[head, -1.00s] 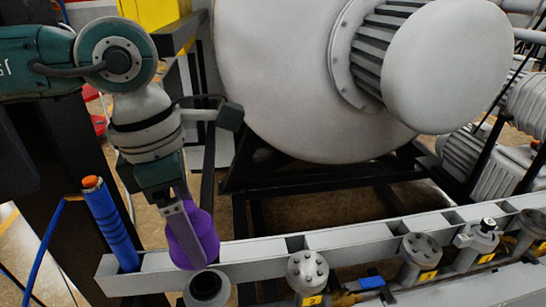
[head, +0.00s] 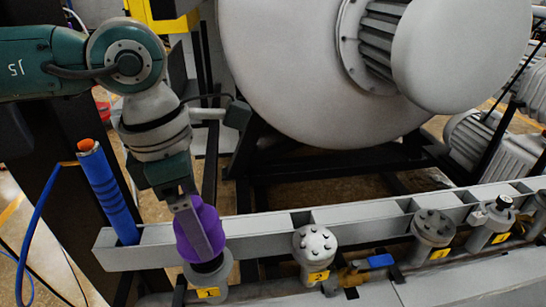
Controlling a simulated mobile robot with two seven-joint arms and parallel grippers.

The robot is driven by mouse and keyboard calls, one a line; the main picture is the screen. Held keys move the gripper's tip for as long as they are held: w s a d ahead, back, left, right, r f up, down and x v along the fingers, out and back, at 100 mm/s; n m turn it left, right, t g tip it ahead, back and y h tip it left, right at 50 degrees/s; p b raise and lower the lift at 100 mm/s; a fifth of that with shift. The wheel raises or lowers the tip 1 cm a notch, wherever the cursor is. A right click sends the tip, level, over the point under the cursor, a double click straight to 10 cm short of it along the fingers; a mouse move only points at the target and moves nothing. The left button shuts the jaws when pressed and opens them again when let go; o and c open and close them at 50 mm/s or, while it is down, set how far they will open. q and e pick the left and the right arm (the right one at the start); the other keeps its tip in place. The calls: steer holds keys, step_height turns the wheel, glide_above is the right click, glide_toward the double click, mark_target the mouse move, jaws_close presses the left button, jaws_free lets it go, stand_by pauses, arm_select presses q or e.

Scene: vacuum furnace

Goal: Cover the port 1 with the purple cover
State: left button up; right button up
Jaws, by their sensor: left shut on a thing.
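The purple cover (head: 213,226) is held in my left gripper (head: 202,242), whose grey finger lies across its front. The grey port 1 (head: 219,276) stands at the front left, with a small yellow label (head: 208,293) on its side. The cover is right over the port's dark round opening, tilted slightly. Its lower end overlaps the opening in the picture, and I cannot tell whether it touches or is seated. My right gripper is out of view.
A grey beam (head: 270,233) runs behind the row of ports. A blue cylinder with an orange top (head: 107,195) stands left of the cover. Other capped ports (head: 316,245) with yellow labels stand to the right. The large grey furnace vessel (head: 290,80) is behind.

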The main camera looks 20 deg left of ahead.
arm_select(q)
steer(key=shift+f+b, duration=1.5)
steer(key=shift+f, duration=0.45)
steer(key=shift+f, duration=0.25)
steer(key=o, duration=1.1)
steer(key=shift+o, duration=0.2)
steer(key=shift+r+b, duration=0.15)
steer(key=shift+b, duration=0.15)
steer(key=r, duration=0.6)
steer(key=a+r+b, duration=0.1)
steer(key=r, duration=0.2)
steer(key=shift+s+r, duration=0.35)
steer(key=shift+s, duration=0.05)
